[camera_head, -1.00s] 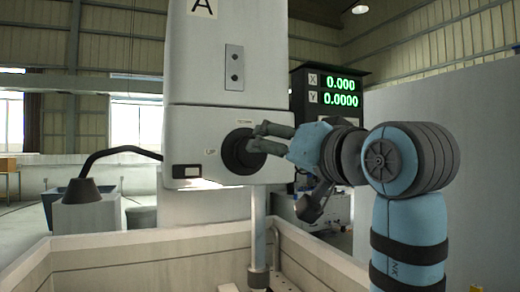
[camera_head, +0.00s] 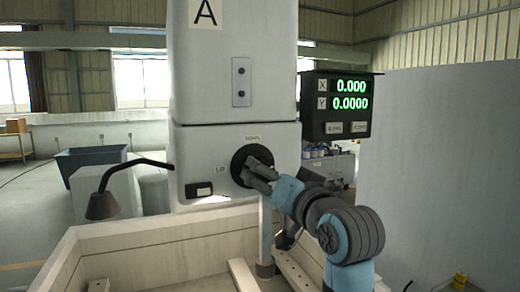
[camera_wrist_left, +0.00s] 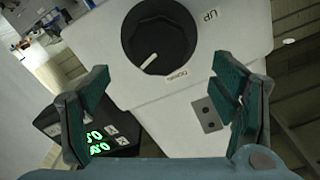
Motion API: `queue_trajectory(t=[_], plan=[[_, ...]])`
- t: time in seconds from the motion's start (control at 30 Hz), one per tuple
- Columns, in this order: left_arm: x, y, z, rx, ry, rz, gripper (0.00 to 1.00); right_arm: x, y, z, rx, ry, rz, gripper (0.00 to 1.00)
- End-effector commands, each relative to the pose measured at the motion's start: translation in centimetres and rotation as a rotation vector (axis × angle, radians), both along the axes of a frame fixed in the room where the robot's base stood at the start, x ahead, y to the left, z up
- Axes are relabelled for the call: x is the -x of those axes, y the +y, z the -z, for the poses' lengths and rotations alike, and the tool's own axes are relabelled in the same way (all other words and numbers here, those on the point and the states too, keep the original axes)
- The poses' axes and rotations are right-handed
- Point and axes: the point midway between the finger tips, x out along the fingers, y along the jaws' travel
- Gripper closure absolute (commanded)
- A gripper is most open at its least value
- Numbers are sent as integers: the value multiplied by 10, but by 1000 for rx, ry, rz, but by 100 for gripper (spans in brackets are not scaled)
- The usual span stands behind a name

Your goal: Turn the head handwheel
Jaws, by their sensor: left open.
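The head handwheel (camera_head: 238,161) is a round black knob on the front of the white machine head (camera_head: 205,150). In the left wrist view the handwheel (camera_wrist_left: 160,35) shows a white pointer mark, with labels "UP" and "DOWN" beside it. My left gripper (camera_head: 252,171) overlaps the handwheel in the head view and hides part of it. In the left wrist view the left gripper (camera_wrist_left: 162,72) is open, its two green-padded fingers well apart. The handwheel lies ahead, toward the top of that picture, with no visible finger contact. My right gripper is not in view.
A readout box (camera_head: 337,105) with green digits stands right of the machine head. A black bent lamp (camera_head: 103,204) juts out at the left. The pale tank walls (camera_head: 160,222) lie below, with a vertical column (camera_head: 265,235) under the head.

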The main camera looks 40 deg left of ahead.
Motion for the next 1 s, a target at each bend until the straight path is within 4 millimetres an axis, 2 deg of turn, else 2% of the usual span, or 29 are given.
queue_trajectory(t=[0.1,0.33,0.5,0.7,0.77,1.0], plan=[[-11,24,-1,-4,3,-7,21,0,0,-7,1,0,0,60],[-29,57,1,-2,2,-4,21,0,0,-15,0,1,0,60],[-33,66,2,1,2,-2,21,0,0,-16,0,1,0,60],[-34,66,3,1,2,-1,21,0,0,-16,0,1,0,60],[-34,66,3,1,2,-1,27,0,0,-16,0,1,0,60],[-34,66,3,2,1,-1,65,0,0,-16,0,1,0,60]])
